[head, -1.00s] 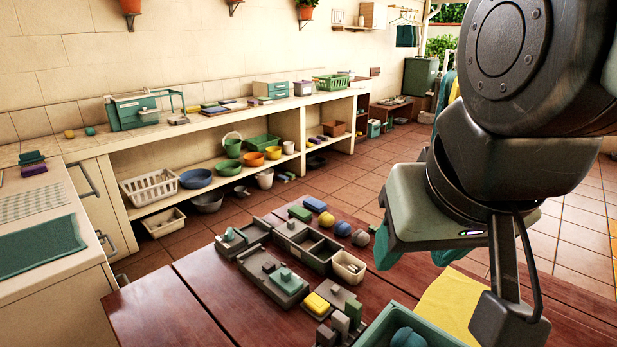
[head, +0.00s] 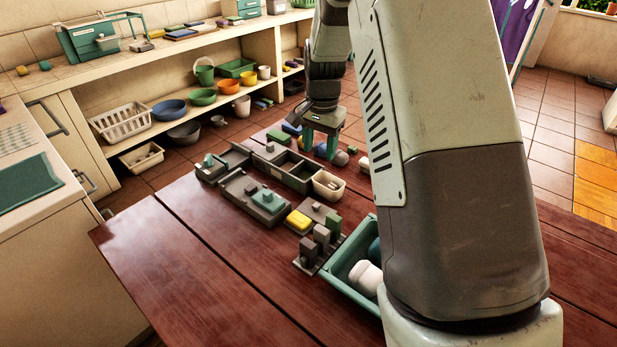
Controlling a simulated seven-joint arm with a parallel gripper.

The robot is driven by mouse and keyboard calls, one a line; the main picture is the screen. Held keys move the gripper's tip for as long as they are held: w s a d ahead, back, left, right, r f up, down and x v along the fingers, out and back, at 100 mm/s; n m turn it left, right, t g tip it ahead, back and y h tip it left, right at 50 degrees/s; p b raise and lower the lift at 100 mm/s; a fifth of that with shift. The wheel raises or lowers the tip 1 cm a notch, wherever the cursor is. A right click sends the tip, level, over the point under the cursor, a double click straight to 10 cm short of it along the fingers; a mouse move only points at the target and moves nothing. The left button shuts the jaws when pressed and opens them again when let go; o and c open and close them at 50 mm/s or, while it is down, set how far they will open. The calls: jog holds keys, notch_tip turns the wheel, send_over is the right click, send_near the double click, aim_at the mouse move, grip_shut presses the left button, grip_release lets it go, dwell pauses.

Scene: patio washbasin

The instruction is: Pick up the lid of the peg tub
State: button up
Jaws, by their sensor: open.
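My gripper (head: 320,145) points down at the far side of the wooden table, with its two teal fingers apart and nothing visible between them. It is over or beside a blue ball (head: 320,150) and a grey ball (head: 340,158); its exact height is unclear. A small cream open tub (head: 327,186) with light bits inside stands nearer, below the gripper in the picture; it may be the peg tub. A flat grey-brown plate with a small knob (head: 318,210) lies in front of it and looks like a lid, but I cannot tell whether it belongs to the tub.
My arm hides the table's right. The left front is clear.

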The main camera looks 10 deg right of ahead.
jog(key=m, duration=0.1)
send_over(317, 204)
jog(key=shift+g, duration=0.4)
notch_tip(317, 204, down, 15)
jog(key=shift+w+a+r, duration=0.1)
jog(key=shift+w+a, duration=0.05)
jog(key=shift+f, duration=2.95)
grip_shut()
